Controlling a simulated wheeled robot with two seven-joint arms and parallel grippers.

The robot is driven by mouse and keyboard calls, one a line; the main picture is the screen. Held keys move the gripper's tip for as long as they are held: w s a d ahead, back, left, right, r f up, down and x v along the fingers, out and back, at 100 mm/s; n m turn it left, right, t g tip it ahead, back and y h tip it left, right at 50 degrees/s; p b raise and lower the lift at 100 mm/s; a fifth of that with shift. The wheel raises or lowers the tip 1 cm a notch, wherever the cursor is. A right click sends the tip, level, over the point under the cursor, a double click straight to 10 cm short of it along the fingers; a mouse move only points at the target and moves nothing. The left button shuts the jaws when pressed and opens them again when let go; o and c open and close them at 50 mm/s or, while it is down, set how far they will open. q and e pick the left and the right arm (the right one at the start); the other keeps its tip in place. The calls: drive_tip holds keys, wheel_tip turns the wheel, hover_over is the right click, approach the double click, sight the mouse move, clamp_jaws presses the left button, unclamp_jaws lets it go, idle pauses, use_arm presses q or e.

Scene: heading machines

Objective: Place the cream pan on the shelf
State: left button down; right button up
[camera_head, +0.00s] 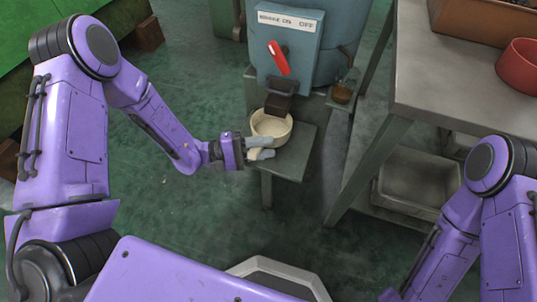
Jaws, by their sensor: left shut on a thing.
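The cream pan (272,125) is a round, pale, shallow vessel. It is at the grey-green shelf (294,158), a small ledge on the front of the blue-grey machine, beneath its dark spout. My left gripper (262,148) is shut on the near side of the pan, with its fingers at the rim. I cannot tell whether the pan's base touches the shelf. My right arm comes in at the lower right, but its gripper is out of the picture.
The blue-grey machine (335,40) has a red lever (278,57) on its front panel. A metal table (460,85) at the right carries a red bowl (520,68) and a brown box. A grey bin (414,182) sits below. Green floor is open at the left.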

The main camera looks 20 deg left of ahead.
use_arm(q)
drive_tip(key=f, duration=0.1)
drive_tip(key=d+f+b, duration=0.1)
drive_tip(key=f+b, duration=0.1)
drive_tip(key=shift+w+d+f, duration=0.15)
drive_tip(key=shift+w+f, duration=0.1)
drive_tip(key=shift+f, duration=0.15)
drive_tip(key=c, duration=0.8)
unclamp_jaws()
drive_tip(key=shift+c, duration=0.2)
drive_tip(key=shift+s+a+r, duration=0.1)
drive_tip(key=shift+a+r, duration=0.1)
drive_tip(key=shift+a, duration=0.2)
drive_tip(key=p+v, duration=0.2)
drive_tip(key=v, duration=0.9)
drive_tip(key=shift+s, duration=0.15)
